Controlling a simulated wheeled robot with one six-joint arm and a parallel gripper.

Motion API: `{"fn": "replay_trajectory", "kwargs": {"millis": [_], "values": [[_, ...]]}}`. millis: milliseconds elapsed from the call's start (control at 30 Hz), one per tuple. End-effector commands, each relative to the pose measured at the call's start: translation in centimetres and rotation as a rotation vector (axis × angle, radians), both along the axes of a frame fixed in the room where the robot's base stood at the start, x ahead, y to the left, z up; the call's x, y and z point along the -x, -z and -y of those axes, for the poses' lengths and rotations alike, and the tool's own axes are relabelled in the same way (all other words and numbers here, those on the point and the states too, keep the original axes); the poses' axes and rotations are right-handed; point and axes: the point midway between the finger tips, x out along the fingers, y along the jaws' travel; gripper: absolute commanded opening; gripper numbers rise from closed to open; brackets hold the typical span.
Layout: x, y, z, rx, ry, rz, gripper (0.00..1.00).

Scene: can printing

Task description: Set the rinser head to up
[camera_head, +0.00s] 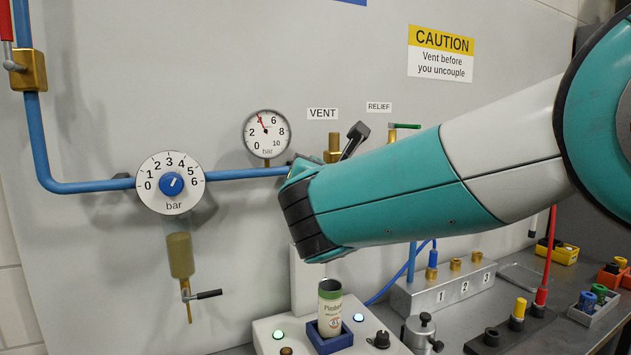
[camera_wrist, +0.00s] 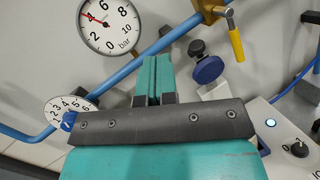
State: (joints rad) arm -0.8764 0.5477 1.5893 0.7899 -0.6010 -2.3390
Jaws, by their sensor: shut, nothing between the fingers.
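No part is labelled as the rinser head. In the wrist view, a blue round piece (camera_wrist: 208,70) with a black knob (camera_wrist: 197,47) beside it sits by a white bracket; I cannot tell if it is the rinser head. In the head view, a white post (camera_head: 304,280) rises behind a green-and-white can (camera_head: 330,310) in a blue holder (camera_head: 331,337); my arm hides its top. My gripper (camera_wrist: 153,76) is shut and empty, left of the blue piece in the wrist view. Its fingertips are hidden in the head view.
A dial (camera_head: 171,183), a gauge (camera_head: 267,134) and blue pipes (camera_head: 70,187) line the wall panel. A numbered block (camera_head: 445,288) and small bins (camera_head: 594,306) stand at right. A lit base (camera_wrist: 285,130) with a black knob is right of my gripper.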

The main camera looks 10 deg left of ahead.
Motion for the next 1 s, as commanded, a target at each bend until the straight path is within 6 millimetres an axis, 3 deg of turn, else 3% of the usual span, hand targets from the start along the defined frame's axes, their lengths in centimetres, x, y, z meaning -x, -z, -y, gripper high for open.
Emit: {"fn": "replay_trajectory", "kwargs": {"millis": [133,233,400,600,800,1000], "values": [[-0.4,1.9,0.3,-0.155,-0.069,-0.050,0.00],[-1.1,4.6,0.6,-0.417,-0.177,-0.142,0.00],[-1.7,9.5,1.9,-1.033,-0.388,-0.391,0.00],[-1.4,13.7,4.5,-1.793,-0.573,-0.719,0.00],[-0.9,15.5,6.9,-2.341,-0.679,-0.947,0.00],[-1.0,15.4,7.5,-2.522,-0.714,-1.023,0.00]]}}
